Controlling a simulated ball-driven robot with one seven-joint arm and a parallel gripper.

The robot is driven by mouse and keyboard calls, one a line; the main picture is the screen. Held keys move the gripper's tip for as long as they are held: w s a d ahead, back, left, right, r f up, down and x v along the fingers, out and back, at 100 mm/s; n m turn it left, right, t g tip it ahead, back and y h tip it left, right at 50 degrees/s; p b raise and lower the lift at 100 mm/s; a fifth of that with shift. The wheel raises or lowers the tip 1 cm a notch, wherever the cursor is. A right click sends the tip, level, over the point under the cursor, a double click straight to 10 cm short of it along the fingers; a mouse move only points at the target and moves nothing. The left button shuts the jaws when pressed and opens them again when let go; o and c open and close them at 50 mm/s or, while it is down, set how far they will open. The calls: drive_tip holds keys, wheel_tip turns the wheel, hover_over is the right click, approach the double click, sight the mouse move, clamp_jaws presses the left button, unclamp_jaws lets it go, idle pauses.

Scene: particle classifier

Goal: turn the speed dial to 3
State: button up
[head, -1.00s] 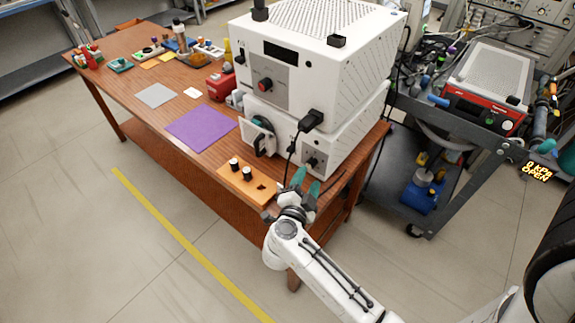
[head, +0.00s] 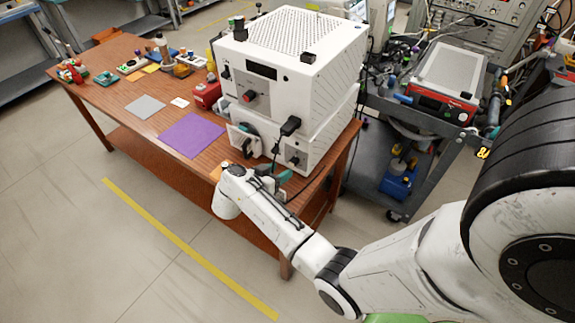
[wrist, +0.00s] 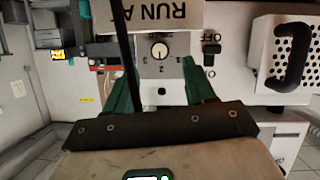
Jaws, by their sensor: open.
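In the head view the dial (head: 294,161) is on the lower white box's front. My gripper (wrist: 160,72) is open, its green fingers to either side of the dial panel, with nothing between them. In the head view my gripper (head: 272,180) is partly hidden behind my arm, near the lower box.
A black cable (wrist: 123,45) crosses the wrist view beside the left finger. A black switch (wrist: 213,50) marked OFF is right of the dial. The upper white box (head: 290,50) has a red knob (head: 249,96). A purple mat (head: 191,135) lies on the wooden table.

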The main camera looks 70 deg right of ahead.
sight(292, 164)
drive_tip(key=x, duration=0.6)
clamp_jaws()
idle(0.5)
